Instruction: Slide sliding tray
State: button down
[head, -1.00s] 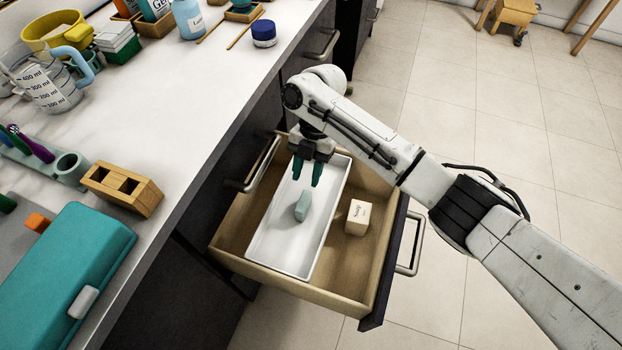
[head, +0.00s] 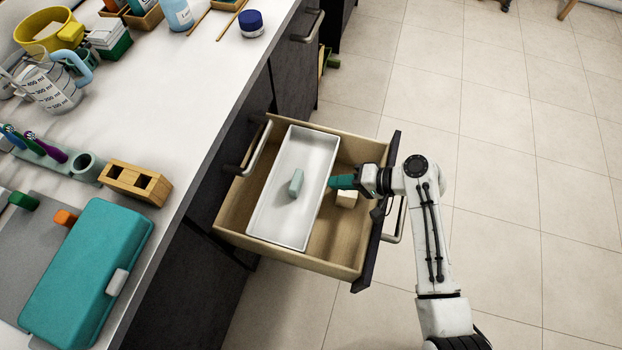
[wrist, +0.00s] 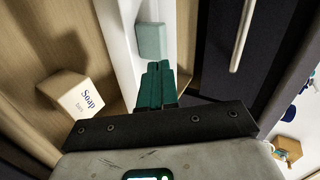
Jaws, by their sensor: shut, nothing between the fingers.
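The white sliding tray (head: 272,222) lies inside the open wooden drawer (head: 227,213), toward its cabinet side. A pale green block (head: 296,183) rests in the tray; it also shows in the wrist view (wrist: 152,42). My gripper (head: 330,182) is shut and empty. Its teal fingers point left at the tray's right wall, and I cannot tell whether they touch it. In the wrist view the closed fingers (wrist: 155,85) overlap the tray's white rim (wrist: 120,45).
A cream soap box (head: 346,199) sits in the drawer right of the tray, partly under my gripper. The drawer front (head: 362,275) with its handle stands out over open floor (head: 500,260). A counter (head: 215,90) with a teal case (head: 85,270) is at left.

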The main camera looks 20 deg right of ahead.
aim_at(296, 181)
jog(key=shift+m, duration=0.7)
jog(key=x, duration=0.4)
jog(key=f+b+x, duration=0.1)
jog(key=x, duration=0.4)
jog(key=shift+s+d, duration=0.15)
jog(key=shift+d, duration=0.1)
jog(key=shift+w+a+b, duration=0.3)
jog(key=shift+w+a, duration=0.35)
jog(key=shift+a, duration=0.25)
jog(key=shift+w+a+b, duration=0.3)
jog(key=shift+w+a, duration=0.35)
jog(key=shift+a, duration=0.25)
jog(key=shift+r, duration=0.1)
